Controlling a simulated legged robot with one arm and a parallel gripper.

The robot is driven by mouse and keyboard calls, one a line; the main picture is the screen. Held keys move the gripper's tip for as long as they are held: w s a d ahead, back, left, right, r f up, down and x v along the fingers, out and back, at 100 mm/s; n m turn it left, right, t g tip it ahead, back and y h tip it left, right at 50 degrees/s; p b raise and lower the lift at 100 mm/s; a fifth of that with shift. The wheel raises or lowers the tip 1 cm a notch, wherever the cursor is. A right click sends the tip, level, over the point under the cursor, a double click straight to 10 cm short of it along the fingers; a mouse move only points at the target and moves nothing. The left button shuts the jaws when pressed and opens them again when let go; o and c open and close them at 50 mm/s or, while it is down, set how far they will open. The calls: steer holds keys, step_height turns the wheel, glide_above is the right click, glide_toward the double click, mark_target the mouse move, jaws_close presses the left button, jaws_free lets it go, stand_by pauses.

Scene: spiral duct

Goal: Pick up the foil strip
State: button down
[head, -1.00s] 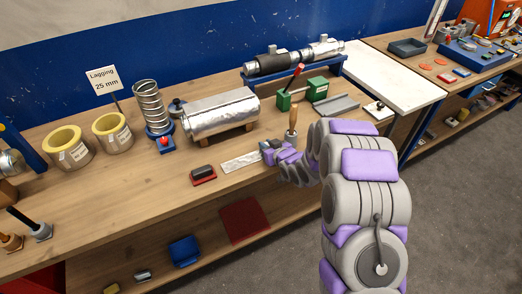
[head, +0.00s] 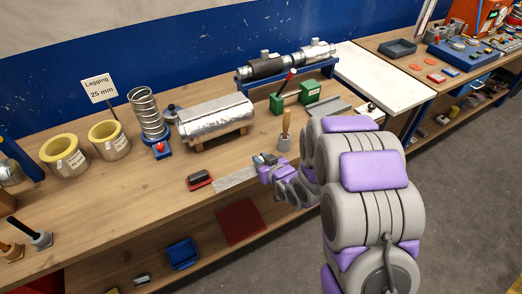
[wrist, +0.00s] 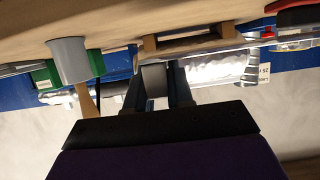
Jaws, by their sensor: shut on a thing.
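The foil strip (head: 235,179) is a thin, flat grey piece in the head view, at the bench's front edge, right of a red-based block. Its right end meets my gripper (head: 261,163), which is shut on it. In the wrist view my gripper's two dark fingers (wrist: 156,88) stand either side of a dark grey piece (wrist: 153,78), which looks like the strip's end. The head view does not clearly show whether the strip touches the bench top.
The red-based block (head: 199,180) lies just left of the strip. A wooden-handled tool in a grey holder (head: 285,141) stands close behind my gripper. The foil-wrapped cylinder (head: 215,118) rests on a wooden cradle farther back.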

steer(key=shift+s+d, duration=0.1)
steer(key=shift+s, duration=0.7)
steer(key=shift+s+r+p, duration=0.2)
steer(key=shift+s+p, duration=0.05)
steer(key=shift+p, duration=0.35)
steer(key=shift+s+p, duration=0.35)
steer(key=shift+p, duration=0.6)
steer(key=s+p, duration=0.2)
steer(key=p, duration=0.3)
steer(key=s+p, duration=0.1)
steer(key=p, duration=0.5)
steer(key=shift+s+d+r, duration=0.2)
steer(key=shift+s, duration=0.2)
steer(key=shift+d, duration=0.1)
